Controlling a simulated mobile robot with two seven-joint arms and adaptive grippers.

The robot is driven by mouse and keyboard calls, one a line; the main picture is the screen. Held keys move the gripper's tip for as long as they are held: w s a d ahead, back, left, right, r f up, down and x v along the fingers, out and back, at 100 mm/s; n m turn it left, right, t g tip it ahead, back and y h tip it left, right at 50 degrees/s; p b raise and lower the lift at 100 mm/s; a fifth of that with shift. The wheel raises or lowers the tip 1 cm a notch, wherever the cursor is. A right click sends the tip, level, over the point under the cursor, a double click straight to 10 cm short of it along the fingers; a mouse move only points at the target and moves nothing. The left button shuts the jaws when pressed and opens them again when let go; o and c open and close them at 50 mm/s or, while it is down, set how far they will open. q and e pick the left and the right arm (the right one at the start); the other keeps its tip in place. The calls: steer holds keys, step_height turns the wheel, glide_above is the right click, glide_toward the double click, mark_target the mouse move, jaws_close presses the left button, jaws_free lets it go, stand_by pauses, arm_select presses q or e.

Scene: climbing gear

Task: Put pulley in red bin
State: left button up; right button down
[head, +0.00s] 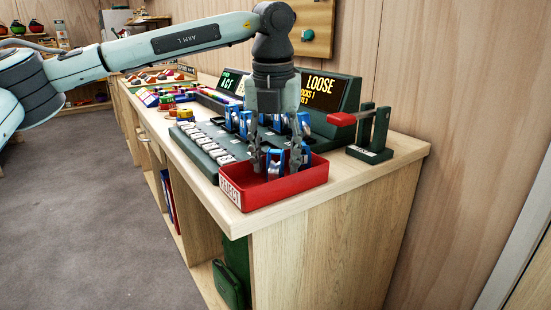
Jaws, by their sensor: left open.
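The red bin (285,190), labelled REJECT, sits at the near end of the wooden counter. My left gripper (277,160) points straight down over the bin, with its fingers apart. A blue and silver pulley (274,163) is between or just behind the fingers, at the bin; whether it rests on the bin's floor is hard to tell. Another blue pulley (303,157) shows beside the right finger near the bin's back wall. More blue pulleys (232,120) stand in the dark rack behind, partly hidden by the gripper. My right gripper is out of view.
A dark green tray with white labels (210,140) lies left of the bin. Two display screens (322,92) stand behind it. A dark fixture with a red handle (342,119) stands to the right. Coloured gear (165,98) lies farther along the counter (236,223).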

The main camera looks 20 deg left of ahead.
mark_target(275, 154)
arm_select(q)
steer(key=shift+r, duration=0.4)
steer(key=r, duration=0.6)
steer(key=s+r, duration=0.1)
steer(key=r, duration=0.3)
steer(key=shift+s+d, duration=0.1)
steer(key=shift+s+r+p, duration=0.15)
steer(key=shift+r+p, duration=0.15)
steer(key=shift+r, duration=0.4)
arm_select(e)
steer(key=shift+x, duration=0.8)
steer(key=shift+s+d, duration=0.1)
